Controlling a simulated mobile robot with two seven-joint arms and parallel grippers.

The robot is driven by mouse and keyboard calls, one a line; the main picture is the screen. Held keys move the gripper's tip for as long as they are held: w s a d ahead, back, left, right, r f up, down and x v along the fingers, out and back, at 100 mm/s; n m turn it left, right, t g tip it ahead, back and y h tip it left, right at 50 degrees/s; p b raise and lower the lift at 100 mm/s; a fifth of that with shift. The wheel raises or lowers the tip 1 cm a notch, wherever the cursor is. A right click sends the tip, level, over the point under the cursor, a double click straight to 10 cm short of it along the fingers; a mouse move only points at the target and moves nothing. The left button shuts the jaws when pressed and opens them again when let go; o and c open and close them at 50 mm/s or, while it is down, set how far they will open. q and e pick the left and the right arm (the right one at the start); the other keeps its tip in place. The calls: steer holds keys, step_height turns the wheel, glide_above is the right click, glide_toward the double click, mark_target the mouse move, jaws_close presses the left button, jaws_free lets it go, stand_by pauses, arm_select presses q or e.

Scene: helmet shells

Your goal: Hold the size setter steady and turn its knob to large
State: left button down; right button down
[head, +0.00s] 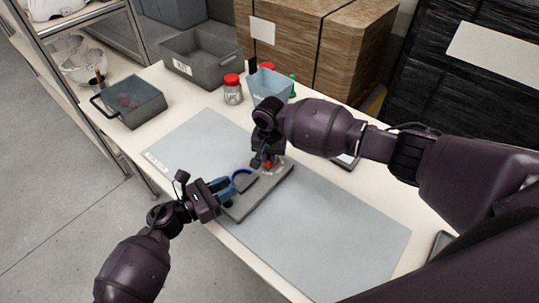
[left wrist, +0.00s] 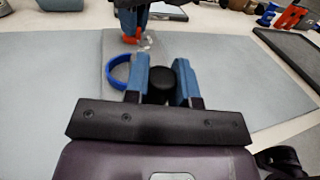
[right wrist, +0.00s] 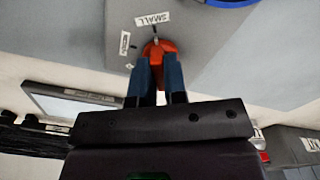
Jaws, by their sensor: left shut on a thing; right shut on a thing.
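The size setter is a dark grey board (head: 262,196) lying on the mat, with a blue ring (left wrist: 117,74) and an orange-red knob (right wrist: 159,49). My left gripper (head: 226,187) is at the board's near left end, shut on a round black grip (left wrist: 159,84). My right gripper (head: 266,161) comes from above at the other end, its fingers shut on the knob. In the right wrist view, a "SMALL" label (right wrist: 153,19) is just beyond the knob, with a pale mark between them. Another label (right wrist: 125,43), hard to read, is to its left. The fingers hide part of the knob.
A grey-blue mat (head: 335,235) covers the table's middle, with free room to the right. Behind are a grey bin (head: 205,58), a red-lidded jar (head: 233,90), a light blue container (head: 270,87) and a lidded grey box (head: 133,102). A flat dark device (head: 346,161) lies behind my right arm.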

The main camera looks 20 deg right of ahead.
stand_by(0.3)
steer(key=n, duration=0.5)
steer(key=shift+n, duration=0.3)
steer(key=n, duration=0.6)
steer(key=shift+d+n, duration=0.15)
steer(key=shift+n, duration=0.15)
steer(key=n, duration=0.6)
steer(key=shift+w, duration=0.1)
steer(key=n, duration=0.5)
steer(key=shift+n, duration=0.3)
steer(key=c, duration=1.2)
jaws_free()
steer(key=shift+o, duration=0.2)
